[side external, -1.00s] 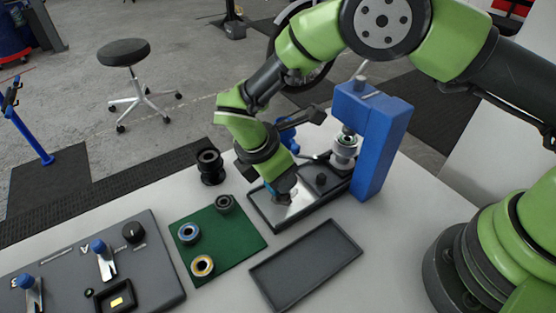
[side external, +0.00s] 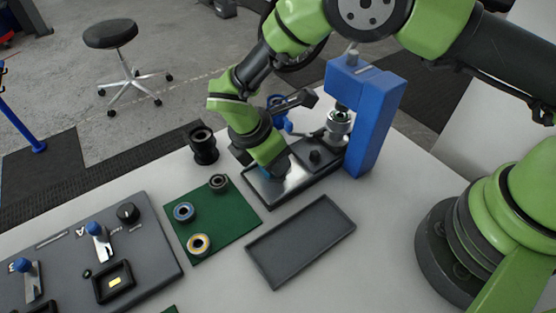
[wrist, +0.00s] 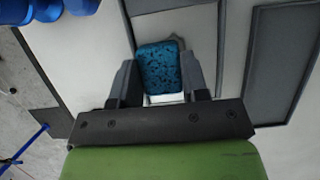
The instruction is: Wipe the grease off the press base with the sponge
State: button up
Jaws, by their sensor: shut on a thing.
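My gripper (wrist: 160,78) is shut on a blue, speckled sponge (wrist: 158,66), held between its two dark fingers. In the side external view, my gripper (side external: 274,168) is low over the left end of the press base (side external: 297,179), a shiny plate in a dark frame. The base also shows in the wrist view (wrist: 201,28), under and around the sponge. I cannot tell whether the sponge touches the plate. My gripper hides part of the plate, and I cannot make out grease on the visible part. The blue press column (side external: 372,125) stands at the base's right end.
An empty dark tray (side external: 300,240) lies in front of the base. A green mat (side external: 228,222) with several ring-shaped parts is at the left. A black spool-like part (side external: 203,147) stands behind the mat. A grey fixture panel (side external: 60,240) is at the far left.

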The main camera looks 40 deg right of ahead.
aim_at(293, 177)
jog(key=shift+s+d, duration=0.15)
jog(key=shift+d, duration=0.15)
jog(key=shift+s, duration=1.75)
jog(key=shift+w, duration=1.25)
jog(key=shift+w+f, duration=0.15)
jog(key=shift+w, duration=0.2)
jog(key=shift+w+r, duration=0.25)
jog(key=shift+w, duration=0.15)
notch_tip(293, 177, up, 2)
jog(key=shift+w+r, duration=0.1)
jog(key=shift+w, duration=0.05)
jog(key=shift+s+r, duration=0.2)
jog(key=shift+r, duration=2.6)
